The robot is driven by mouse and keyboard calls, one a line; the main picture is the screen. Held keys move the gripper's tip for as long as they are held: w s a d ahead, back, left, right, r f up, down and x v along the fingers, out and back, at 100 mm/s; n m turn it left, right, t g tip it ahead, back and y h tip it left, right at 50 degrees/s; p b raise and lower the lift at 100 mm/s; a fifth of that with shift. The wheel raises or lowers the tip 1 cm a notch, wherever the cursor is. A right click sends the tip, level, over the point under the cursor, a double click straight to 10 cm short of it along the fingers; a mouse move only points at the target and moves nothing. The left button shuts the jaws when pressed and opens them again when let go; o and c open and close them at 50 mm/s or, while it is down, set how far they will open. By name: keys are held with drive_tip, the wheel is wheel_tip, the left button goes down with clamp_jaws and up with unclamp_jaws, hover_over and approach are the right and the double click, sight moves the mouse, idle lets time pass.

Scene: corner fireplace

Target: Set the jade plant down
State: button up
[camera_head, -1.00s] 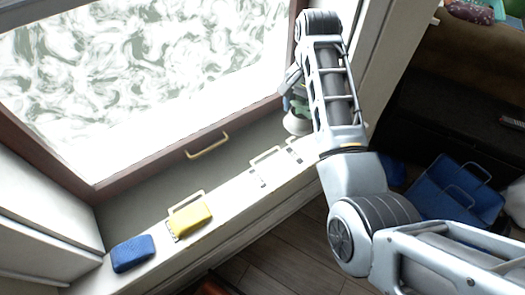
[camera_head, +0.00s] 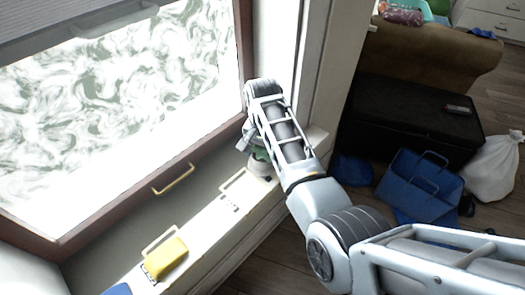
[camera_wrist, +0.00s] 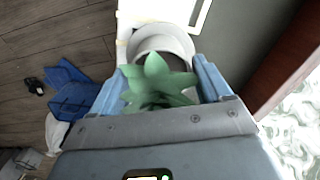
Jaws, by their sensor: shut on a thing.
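The jade plant has green pointed leaves (camera_wrist: 157,82) and a pale round pot (camera_wrist: 165,40). In the wrist view my gripper (camera_wrist: 160,84) has a blue finger on each side of it and is shut on the plant. In the head view the pot (camera_head: 261,166) shows below my gripper (camera_head: 252,146), over the right end of the white window sill (camera_head: 215,222). My arm hides part of the plant there. I cannot tell whether the pot's base touches the sill.
A yellow block (camera_head: 166,258) and a blue one (camera_head: 117,290) lie farther left on the sill. A pale handle (camera_head: 174,179) sticks out from the window frame. On the floor to the right are a blue bag (camera_head: 420,185), a white sack (camera_head: 492,168) and a black chest (camera_head: 415,115).

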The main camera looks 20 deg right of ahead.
drive_tip(key=shift+f, duration=0.15)
drive_tip(key=o, duration=1.1)
drive_tip(key=shift+o, duration=0.2)
wheel_tip(320, 180, up, 12)
drive_tip(key=shift+r+b, duration=0.2)
drive_tip(key=shift+b, duration=0.25)
